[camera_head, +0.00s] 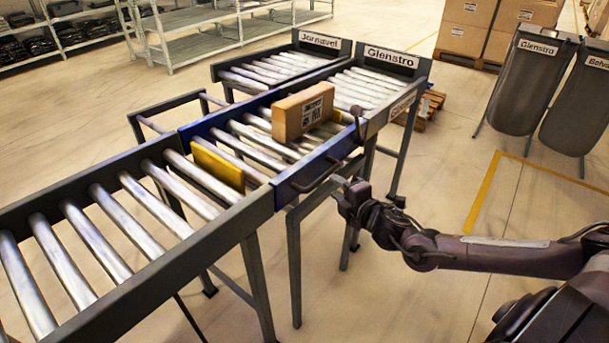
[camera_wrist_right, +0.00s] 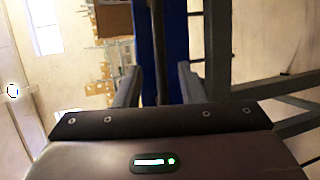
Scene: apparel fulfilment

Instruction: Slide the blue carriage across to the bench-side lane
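The blue carriage (camera_head: 285,188) is a short roller section with blue side rails. It sits in line with the infeed conveyor and the Glenstro lane (camera_head: 372,85). A cardboard box (camera_head: 302,111) with a printed label stands on its rollers. A dark handle bar (camera_head: 316,176) runs along its near side. My right gripper (camera_head: 346,187) is at this near side, close to the handle. In the right wrist view, its two fingers (camera_wrist_right: 158,88) are apart, with the dark bar (camera_wrist_right: 158,45) and blue rail (camera_wrist_right: 176,45) beyond and between them; contact cannot be told. My left gripper is out of view.
The infeed conveyor (camera_head: 122,191) is at left, with a yellow plate (camera_head: 217,164) at its end. Grey bins (camera_head: 528,82) and stacked cartons (camera_head: 465,35) stand at back right. Floor in front is clear.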

